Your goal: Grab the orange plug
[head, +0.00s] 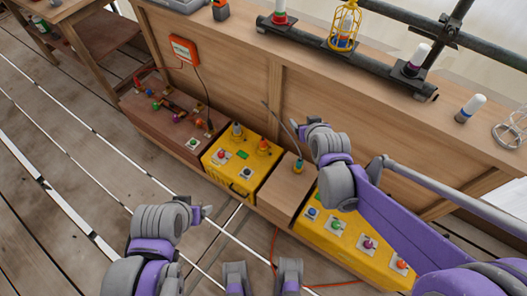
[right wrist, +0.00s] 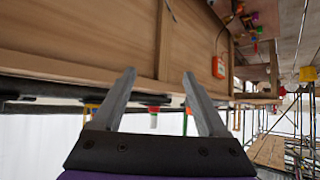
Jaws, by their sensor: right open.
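An orange plug-like piece (head: 263,146) stands on the nearer-middle yellow box (head: 217,166). Another orange-topped piece (head: 400,263) sits on the right yellow box (head: 330,240); I cannot tell which is the plug meant. My right gripper (head: 297,126) is in front of the wooden bench, right of the first orange piece and apart from it. In the right wrist view its two fingers (right wrist: 158,78) are spread with nothing between them. My left gripper (head: 207,212) is low at the left, over the floor, its jaws too small to read.
A brown box (head: 296,190) with a thin upright rod stands between the yellow boxes. A red-brown box (head: 160,112) with several coloured pieces is at left. The bench (head: 230,55) rises behind, with a black rail (head: 345,58). The floor at left is clear.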

